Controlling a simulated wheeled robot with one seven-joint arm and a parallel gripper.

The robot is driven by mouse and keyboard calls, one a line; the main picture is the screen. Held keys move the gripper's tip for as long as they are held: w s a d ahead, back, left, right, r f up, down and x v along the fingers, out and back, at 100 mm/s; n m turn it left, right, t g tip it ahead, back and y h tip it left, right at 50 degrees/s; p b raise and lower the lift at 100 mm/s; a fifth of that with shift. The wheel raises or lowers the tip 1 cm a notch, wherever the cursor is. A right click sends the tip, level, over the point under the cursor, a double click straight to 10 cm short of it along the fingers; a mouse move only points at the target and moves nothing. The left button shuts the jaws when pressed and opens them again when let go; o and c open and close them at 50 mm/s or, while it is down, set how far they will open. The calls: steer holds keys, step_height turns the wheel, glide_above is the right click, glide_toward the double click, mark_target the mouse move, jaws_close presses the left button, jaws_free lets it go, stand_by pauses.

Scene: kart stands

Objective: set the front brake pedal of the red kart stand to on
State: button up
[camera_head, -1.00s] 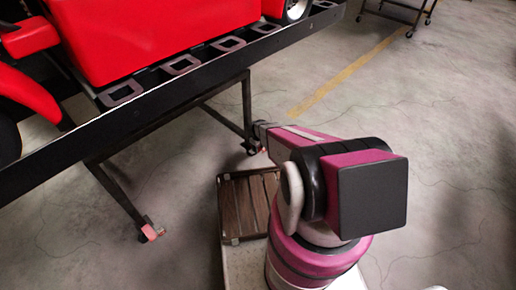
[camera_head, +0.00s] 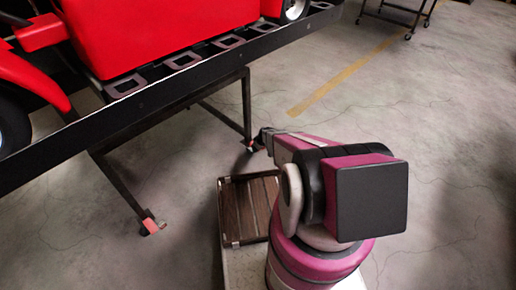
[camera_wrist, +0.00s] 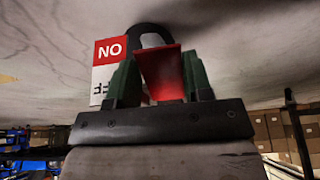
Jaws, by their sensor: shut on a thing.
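The red kart stand is a dark metal frame (camera_head: 60,152) carrying a red kart (camera_head: 160,30). A caster with a red pedal (camera_wrist: 163,72) stands at the foot of one leg, by my gripper. In the wrist view my gripper (camera_wrist: 160,85) has its green fingers on either side of this red pedal, shut on it. A red and white label (camera_wrist: 108,70) behind the left finger shows upside-down letters, readable as ON on red and part of OFF on white. In the head view my gripper's tip (camera_head: 264,140) reaches that caster; the pedal's tilt is unclear.
Another caster with a red pedal (camera_head: 152,226) is at the nearer leg. A second dark stand (camera_head: 398,14) stands at the back right. Boxes (camera_wrist: 275,128) show in the wrist view. The concrete floor right of my arm is clear.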

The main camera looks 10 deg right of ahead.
steer(key=shift+f+t+y, duration=0.4)
steer(key=shift+t, duration=0.2)
steer(key=o, duration=1.3)
steer(key=v, duration=1)
steer(key=shift+s+d+r, duration=0.15)
steer(key=shift+r, duration=0.15)
